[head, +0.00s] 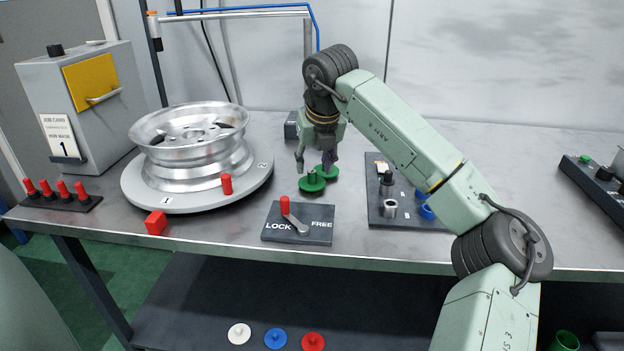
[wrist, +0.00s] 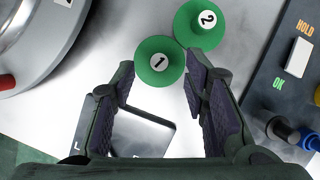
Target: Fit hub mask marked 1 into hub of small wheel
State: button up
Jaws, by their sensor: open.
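Green hub mask 1 (head: 312,184), a round disc with a knob, lies on the bench. In the wrist view its label "1" shows on top of mask 1 (wrist: 158,72). My gripper (head: 315,164) is open and points down over the green masks. In the wrist view mask 1 is between and just beyond the open fingertips of my gripper (wrist: 161,72); contact cannot be told. A silver wheel (head: 190,135) lies flat on a round turntable (head: 135,190) at the left. Its hub shows in the middle, partly hidden by the rim. I see no other wheel.
Green mask 2 (wrist: 202,22) sits right beside mask 1. A LOCK/FREE panel (head: 270,235) with a red-tipped lever stands in front. Red pegs (head: 47,187) and a cabinet (head: 110,70) are left.

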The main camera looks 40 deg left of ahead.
aim_at(312, 179)
jog(key=shift+x, duration=1.4)
jog(key=shift+c, duration=0.3)
grip_shut()
